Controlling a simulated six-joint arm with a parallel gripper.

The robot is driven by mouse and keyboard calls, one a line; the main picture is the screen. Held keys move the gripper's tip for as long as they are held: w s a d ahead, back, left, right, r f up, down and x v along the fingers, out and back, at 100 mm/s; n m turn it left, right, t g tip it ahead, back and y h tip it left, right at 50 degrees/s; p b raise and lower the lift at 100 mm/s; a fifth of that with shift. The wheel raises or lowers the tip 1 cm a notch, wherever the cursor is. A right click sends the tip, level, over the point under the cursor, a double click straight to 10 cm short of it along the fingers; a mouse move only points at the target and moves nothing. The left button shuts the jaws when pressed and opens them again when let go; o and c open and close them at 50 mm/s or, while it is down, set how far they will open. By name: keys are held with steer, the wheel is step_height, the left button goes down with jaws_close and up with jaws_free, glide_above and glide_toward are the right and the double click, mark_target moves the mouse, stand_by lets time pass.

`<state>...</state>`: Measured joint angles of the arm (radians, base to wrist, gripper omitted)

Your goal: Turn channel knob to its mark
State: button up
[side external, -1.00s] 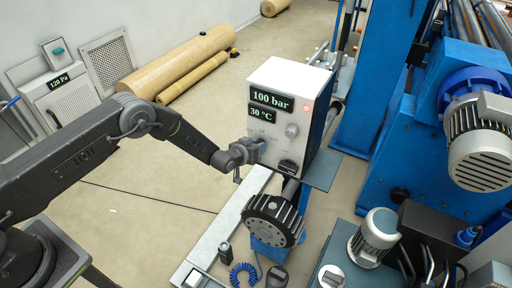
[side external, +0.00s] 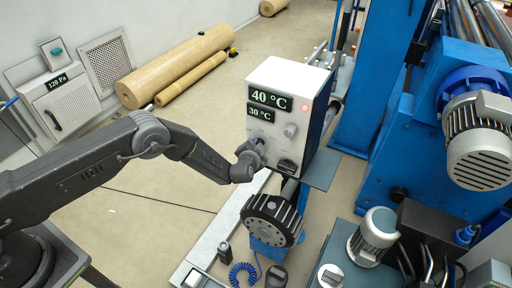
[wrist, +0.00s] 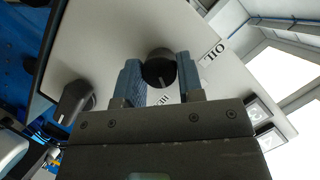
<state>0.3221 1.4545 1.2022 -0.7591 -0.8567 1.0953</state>
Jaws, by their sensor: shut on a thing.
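The channel knob (wrist: 158,74) is dark and round with a pale pointer line, on the white face of the control box (side external: 318,118). My gripper (wrist: 159,63) has its two blue fingers shut on the knob from both sides in the wrist view. In the side view my gripper (side external: 255,150) is at the left of the box face and hides the knob. The upper display (side external: 270,99) reads 40 °C, and the lower display (side external: 260,114) reads 30 °C.
A grey knob (side external: 291,130) and a black handle (side external: 287,166) are on the same face, right of my gripper. A red lamp (side external: 306,107) glows on the box. A black ribbed wheel (side external: 271,220) stands below.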

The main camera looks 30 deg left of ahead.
steer(key=shift+d+m+t+y, duration=0.1)
steer(key=shift+m+t+y, duration=0.3)
steer(key=shift+m+y, duration=0.85)
steer(key=shift+m+h, duration=0.35)
steer(key=o, duration=0.9)
steer(key=v, duration=1.3)
steer(key=shift+s+d, duration=0.15)
steer(key=shift+s, duration=0.25)
steer(key=shift+r, duration=0.1)
